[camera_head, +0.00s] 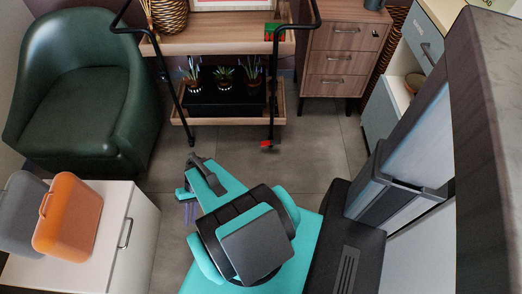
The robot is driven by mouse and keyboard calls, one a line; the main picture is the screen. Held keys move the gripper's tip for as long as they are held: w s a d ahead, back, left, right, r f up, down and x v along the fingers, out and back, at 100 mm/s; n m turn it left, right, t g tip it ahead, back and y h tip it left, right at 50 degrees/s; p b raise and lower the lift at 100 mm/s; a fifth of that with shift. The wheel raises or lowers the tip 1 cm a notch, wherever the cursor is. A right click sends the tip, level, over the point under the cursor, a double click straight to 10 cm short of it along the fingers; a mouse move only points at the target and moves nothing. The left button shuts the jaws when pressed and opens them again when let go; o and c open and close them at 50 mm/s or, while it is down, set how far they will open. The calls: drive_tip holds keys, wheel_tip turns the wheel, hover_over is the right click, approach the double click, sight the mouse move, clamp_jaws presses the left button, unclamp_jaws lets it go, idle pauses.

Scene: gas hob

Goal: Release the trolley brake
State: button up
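The trolley has a black tube frame and wooden shelves, with its upper shelf (215,42) and lower shelf (232,121) in view near the back wall. A small red piece (266,144), which looks like the brake tab, sits at the foot of its right front leg, by the wheel. Whether the tab is pressed down or raised is too small to tell. My teal and black arm fills the lower middle. My gripper seems to be at its left end (186,202), in front of the trolley and apart from it; its fingers are not clear.
A green armchair (80,95) stands left, a wooden drawer unit (340,60) right of the trolley. Potted plants (224,85) in a black tray stand on the lower shelf. Grey floor (315,150) before the trolley is clear.

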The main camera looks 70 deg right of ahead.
drive_tip(key=w+d+f+m+t+b, duration=0.1)
drive_tip(key=d+f+m+t+b, duration=0.15)
drive_tip(key=d, duration=0.45)
drive_tip(key=w+d+f+m+t+b, duration=0.1)
drive_tip(key=d+f+m+t+b, duration=0.1)
drive_tip(key=d+f+t+b, duration=0.35)
drive_tip(key=m+t+h+b, duration=0.7)
drive_tip(key=m+h+b, duration=0.3)
drive_tip(key=h+b, duration=0.4)
approach(267, 145)
drive_tip(key=f+v, duration=0.1)
drive_tip(key=v, duration=0.3)
drive_tip(key=shift+w+r+n, duration=0.2)
drive_tip(key=shift+r+n, duration=0.05)
drive_tip(key=shift+r, duration=0.05)
drive_tip(key=shift+w, duration=0.15)
drive_tip(key=shift+b+x, duration=2.4)
drive_tip(key=shift+x, duration=4.4)
drive_tip(key=shift+d+f, duration=0.1)
